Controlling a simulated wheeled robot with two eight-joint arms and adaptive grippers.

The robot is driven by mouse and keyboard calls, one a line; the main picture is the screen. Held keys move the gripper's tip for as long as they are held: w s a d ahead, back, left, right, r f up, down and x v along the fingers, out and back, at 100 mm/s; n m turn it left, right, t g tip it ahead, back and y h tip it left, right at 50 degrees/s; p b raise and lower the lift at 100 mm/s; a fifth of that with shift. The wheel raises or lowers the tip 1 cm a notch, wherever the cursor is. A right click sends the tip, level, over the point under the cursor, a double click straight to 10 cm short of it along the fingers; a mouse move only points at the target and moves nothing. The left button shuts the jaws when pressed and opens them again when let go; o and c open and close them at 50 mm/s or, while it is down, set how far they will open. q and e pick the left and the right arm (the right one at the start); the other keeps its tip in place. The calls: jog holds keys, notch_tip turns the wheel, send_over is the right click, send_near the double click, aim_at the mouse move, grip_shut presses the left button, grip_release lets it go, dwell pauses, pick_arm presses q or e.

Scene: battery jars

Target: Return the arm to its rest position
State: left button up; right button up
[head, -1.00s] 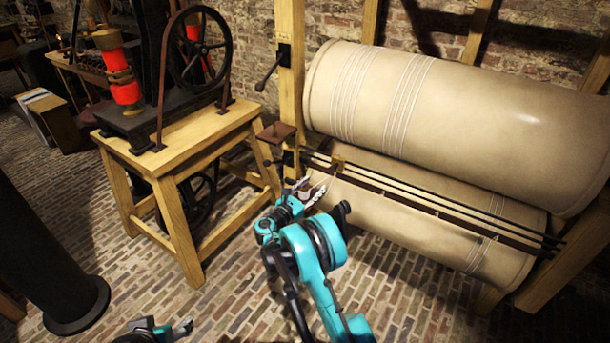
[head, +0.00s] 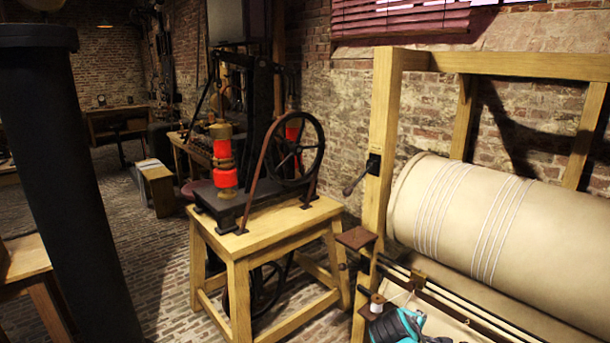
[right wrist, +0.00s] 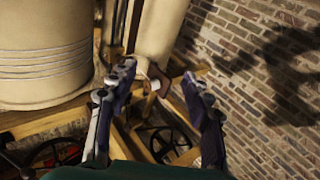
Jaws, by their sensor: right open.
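My right arm shows as a teal link at the bottom edge of the head view, beside the machine with large cream rollers (head: 520,225). In the right wrist view my right gripper (right wrist: 158,72) has its two fingers spread apart and holds nothing. A small white spool (head: 377,303) stands on a brown bracket by the rollers' wooden post, just left of the teal link. It seems to show beyond and between the fingers in the right wrist view (right wrist: 155,85). My left gripper is not in view.
A wooden table (head: 265,235) carries a black flywheel machine with a red-and-brass part. A dark round column (head: 75,190) stands at the left. The wooden post (head: 380,150) rises close to my right arm. Brick floor (head: 165,270) is open between column and table.

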jog(key=s+a+f+m+y, duration=0.2)
jog(key=s+a+m+y, duration=0.1)
jog(key=s, duration=0.7)
jog(key=s+a+f+m+y, duration=0.1)
jog(key=s+a+m+y, duration=0.2)
jog(key=s, duration=0.7)
jog(key=a+m, duration=0.2)
jog(key=m, duration=0.1)
jog(key=shift+a+f+m, duration=0.3)
jog(key=shift+a+f, duration=0.05)
jog(key=shift+f, duration=0.05)
